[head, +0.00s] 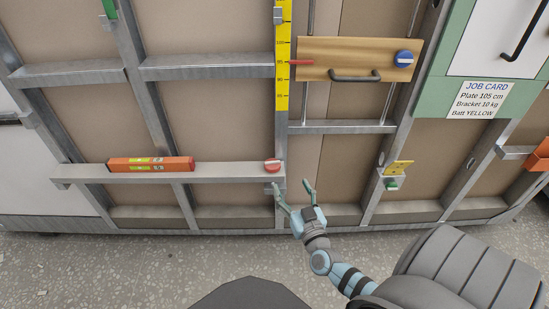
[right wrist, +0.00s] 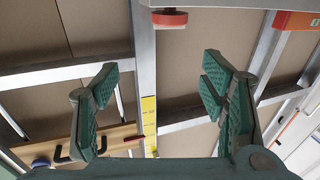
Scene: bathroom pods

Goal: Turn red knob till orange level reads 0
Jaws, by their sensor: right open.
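The red knob (head: 272,165) sits at the right end of a grey horizontal rail (head: 230,172). It also shows at the top of the right wrist view (right wrist: 169,17), beyond my fingertips. The orange level (head: 150,164) lies along the left part of the rail; its yellow-green windows are too small to read. One end of the level shows at the top right of the right wrist view (right wrist: 296,20). My right gripper (head: 291,187) is open and empty, below and slightly right of the red knob, apart from it. My left gripper is not in view.
Above are a yellow scale (head: 283,45) and a wooden board (head: 353,70) with a handle and a blue knob (head: 403,58). Right of my gripper are a yellow bracket (head: 398,167) and a green knob (head: 391,184). The job card (head: 480,99) hangs upper right. Metal studs frame the wall.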

